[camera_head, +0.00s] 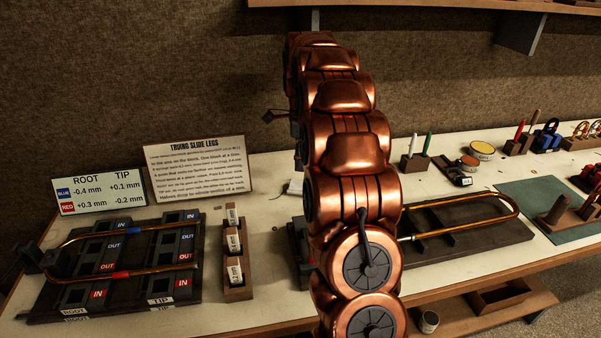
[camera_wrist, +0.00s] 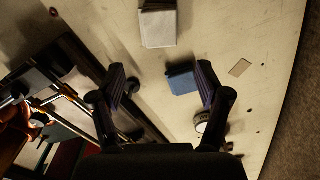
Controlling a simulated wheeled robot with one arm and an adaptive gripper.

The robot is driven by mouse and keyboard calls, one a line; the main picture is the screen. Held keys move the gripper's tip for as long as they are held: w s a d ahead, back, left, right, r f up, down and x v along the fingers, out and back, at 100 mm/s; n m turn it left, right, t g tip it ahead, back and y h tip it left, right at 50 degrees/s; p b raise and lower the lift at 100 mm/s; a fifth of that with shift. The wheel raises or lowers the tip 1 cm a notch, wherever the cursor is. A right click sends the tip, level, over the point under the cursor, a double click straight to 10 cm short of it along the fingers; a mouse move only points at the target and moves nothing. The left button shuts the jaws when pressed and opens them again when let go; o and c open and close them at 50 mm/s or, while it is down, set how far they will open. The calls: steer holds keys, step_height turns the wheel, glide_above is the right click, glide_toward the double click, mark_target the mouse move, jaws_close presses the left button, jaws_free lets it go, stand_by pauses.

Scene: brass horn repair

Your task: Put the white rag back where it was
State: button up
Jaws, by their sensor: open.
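In the wrist view, a white folded cloth (camera_wrist: 158,28), which looks like the white rag, lies flat on the pale bench top at the top of the picture. My gripper (camera_wrist: 160,76) is open and empty, its two dark fingers wide apart. The rag lies beyond the fingertips, apart from them. A blue folded piece (camera_wrist: 182,80) shows between the fingers, close to the right one; I cannot tell the gap. In the head view, a small white patch (camera_head: 294,187) shows beside my arm, possibly the rag. My arm hides most of that area.
A round tin (camera_wrist: 203,123) is near the right finger, and a tan card (camera_wrist: 240,67) lies right of it. In the head view, a slide fixture (camera_head: 120,262) and labelled wooden block (camera_head: 234,262) stand left, another slide (camera_head: 470,218) right. A sign (camera_head: 197,170) stands behind.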

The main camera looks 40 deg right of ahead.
steer(key=s+a+r+n, duration=0.2)
steer(key=s+a+n, duration=0.5)
steer(key=a, duration=0.2)
steer(key=s+a+r+n, duration=0.2)
steer(key=s+a+n, duration=0.45)
steer(key=a, duration=0.35)
steer(key=s+a+f+n, duration=0.2)
steer(key=s+a+n, duration=0.1)
steer(key=s, duration=0.4)
steer(key=s+a+f+n+g, duration=0.1)
steer(key=s+a+f+n, duration=0.1)
steer(key=s+n, duration=0.4)
steer(key=s+a+f+n, duration=0.2)
steer(key=s+a+n, duration=0.2)
steer(key=s, duration=0.6)
steer(key=shift+a+n+g, duration=0.4)
steer(key=shift+n, duration=0.15)
steer(key=shift+r, duration=0.3)
steer(key=shift+c, duration=0.2)
